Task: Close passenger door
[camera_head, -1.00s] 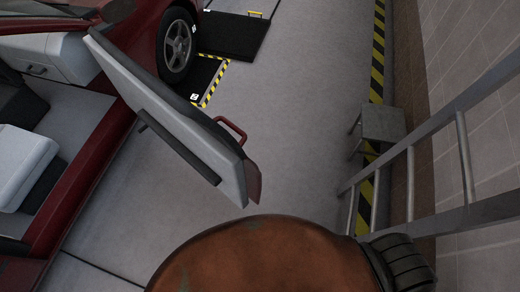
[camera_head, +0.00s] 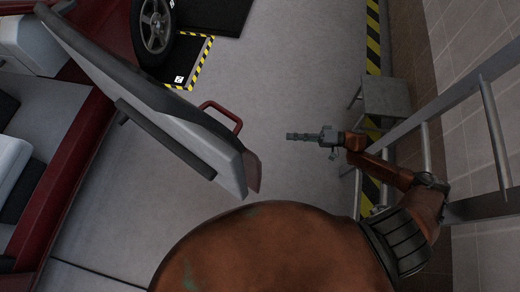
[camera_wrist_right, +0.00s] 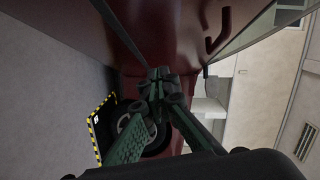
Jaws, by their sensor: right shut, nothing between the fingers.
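The passenger door (camera_head: 150,100) of the red car stands open in the head view, its grey inner side facing the cabin. A red handle (camera_head: 222,112) sticks out from its outer side. My right gripper (camera_head: 292,136) is shut and empty, to the right of the door and apart from it, over the floor. In the right wrist view its green fingers (camera_wrist_right: 160,76) are together, with the door's red outer side (camera_wrist_right: 165,30) and handle (camera_wrist_right: 220,35) beyond them. My left gripper is not in view.
A ladder (camera_head: 495,135) and a grey step stool (camera_head: 385,98) stand at the right by the wall. The car's wheel (camera_head: 155,25) is beside a black ramp with striped edges (camera_head: 207,62). Floor between door and stool is clear.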

